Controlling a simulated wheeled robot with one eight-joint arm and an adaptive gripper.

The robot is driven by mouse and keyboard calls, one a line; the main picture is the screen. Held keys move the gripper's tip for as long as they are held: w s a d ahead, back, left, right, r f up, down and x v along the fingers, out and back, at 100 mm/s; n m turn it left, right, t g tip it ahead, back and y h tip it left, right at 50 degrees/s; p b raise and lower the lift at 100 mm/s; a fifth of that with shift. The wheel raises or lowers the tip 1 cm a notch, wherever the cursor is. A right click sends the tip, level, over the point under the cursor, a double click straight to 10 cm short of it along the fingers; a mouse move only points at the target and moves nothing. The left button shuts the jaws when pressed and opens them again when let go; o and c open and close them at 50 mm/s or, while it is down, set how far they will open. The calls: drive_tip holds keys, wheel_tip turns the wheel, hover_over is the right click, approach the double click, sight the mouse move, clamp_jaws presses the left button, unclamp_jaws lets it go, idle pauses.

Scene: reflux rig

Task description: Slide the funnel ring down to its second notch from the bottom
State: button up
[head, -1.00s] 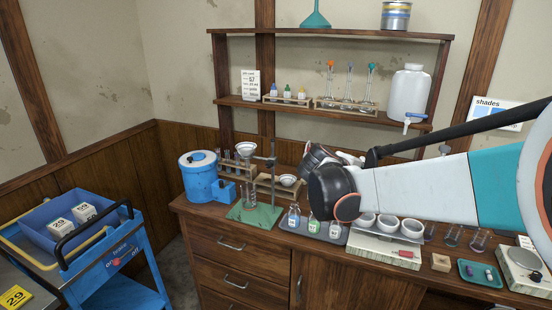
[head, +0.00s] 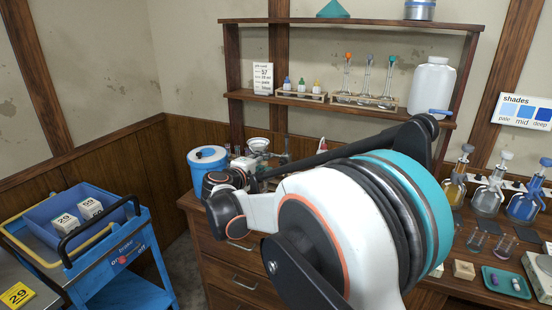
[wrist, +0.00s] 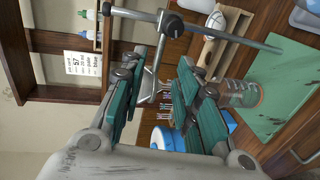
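My gripper (head: 262,158) is at the funnel, partly hidden behind my arm. In the wrist view, which is turned sideways, my gripper (wrist: 160,92) is open, with teal pads on both sides. The funnel ring's arm (wrist: 159,60) runs from the dark clamp (wrist: 170,25) on the metal rod (wrist: 235,38) into the gap between the fingers. Contact cannot be told. The notches are not readable.
The green stand base (wrist: 285,95) and a clear beaker (wrist: 240,93) are close to the fingers in the wrist view. A blue tub (head: 207,165) stands left of the funnel. Flasks (head: 488,190) stand at the right. A shelf (head: 340,105) hangs above.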

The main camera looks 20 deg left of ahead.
sight(275, 156)
drive_tip(key=b+x, duration=0.2)
drive_tip(key=x, duration=0.8)
drive_tip(key=shift+d, duration=0.1)
drive_tip(key=shift+s, duration=0.1)
clamp_jaws()
